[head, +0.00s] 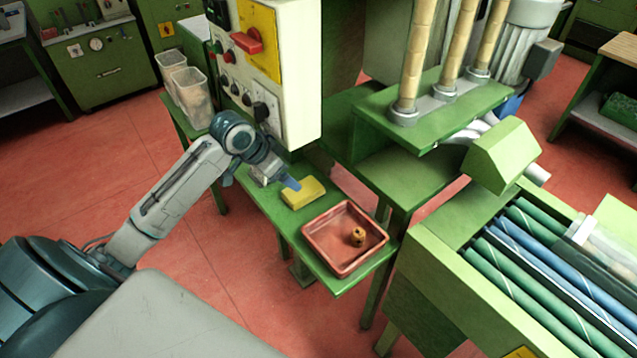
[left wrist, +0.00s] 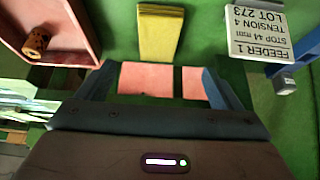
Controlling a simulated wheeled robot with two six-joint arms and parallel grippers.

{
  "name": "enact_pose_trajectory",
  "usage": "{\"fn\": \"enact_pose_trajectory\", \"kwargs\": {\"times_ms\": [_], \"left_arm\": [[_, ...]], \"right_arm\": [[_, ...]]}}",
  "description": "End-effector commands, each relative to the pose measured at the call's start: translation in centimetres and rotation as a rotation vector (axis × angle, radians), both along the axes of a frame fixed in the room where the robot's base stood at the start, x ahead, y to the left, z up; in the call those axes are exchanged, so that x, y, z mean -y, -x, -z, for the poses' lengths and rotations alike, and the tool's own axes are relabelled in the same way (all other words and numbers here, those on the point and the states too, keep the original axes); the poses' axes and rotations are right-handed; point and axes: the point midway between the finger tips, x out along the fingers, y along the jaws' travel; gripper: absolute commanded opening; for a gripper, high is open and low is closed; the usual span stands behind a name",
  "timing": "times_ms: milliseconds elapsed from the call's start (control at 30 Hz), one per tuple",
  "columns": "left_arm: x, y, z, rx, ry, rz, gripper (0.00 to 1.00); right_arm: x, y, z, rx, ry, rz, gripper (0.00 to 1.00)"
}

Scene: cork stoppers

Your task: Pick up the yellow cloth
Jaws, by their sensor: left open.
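The yellow cloth (head: 303,193) lies folded as a flat block on the green bench, beside the red tray. In the left wrist view the cloth (left wrist: 160,35) lies beyond the gap between the fingers, near the middle. My left gripper (head: 290,184) is at the cloth's upper left edge in the head view. In the wrist view its two fingers (left wrist: 160,82) are wide apart with nothing between them. Whether a finger touches the cloth cannot be told. My right gripper is not in view.
The red tray (head: 325,236) holds a cork piece (head: 358,237) at the bench's near end. A printed feeder card (left wrist: 258,27) is right of the cloth in the wrist view. The control cabinet (head: 295,90) rises behind the arm. Clear plastic bins (head: 190,95) stand farther left.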

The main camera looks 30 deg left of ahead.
Motion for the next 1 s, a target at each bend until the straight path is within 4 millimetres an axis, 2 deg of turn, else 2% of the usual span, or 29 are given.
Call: {"fn": "enact_pose_trajectory", "kwargs": {"times_ms": [133,400,633,833,1000], "left_arm": [[0.3,-0.6,1.0,0.0,0.004,0.0,0.87],[1.0,-2.3,4.3,-0.002,0.004,-0.001,0.87],[1.5,-3.0,5.6,-0.002,0.003,0.0,0.87],[2.2,-4.3,8.2,-0.002,0.004,-0.001,0.87],[2.4,-4.8,9.3,0.0,0.0,0.001,0.87]], "right_arm": [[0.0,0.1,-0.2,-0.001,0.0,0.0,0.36],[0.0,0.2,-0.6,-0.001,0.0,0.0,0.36],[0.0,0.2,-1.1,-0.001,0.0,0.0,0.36],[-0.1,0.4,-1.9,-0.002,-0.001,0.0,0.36],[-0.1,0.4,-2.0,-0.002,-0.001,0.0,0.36]]}}
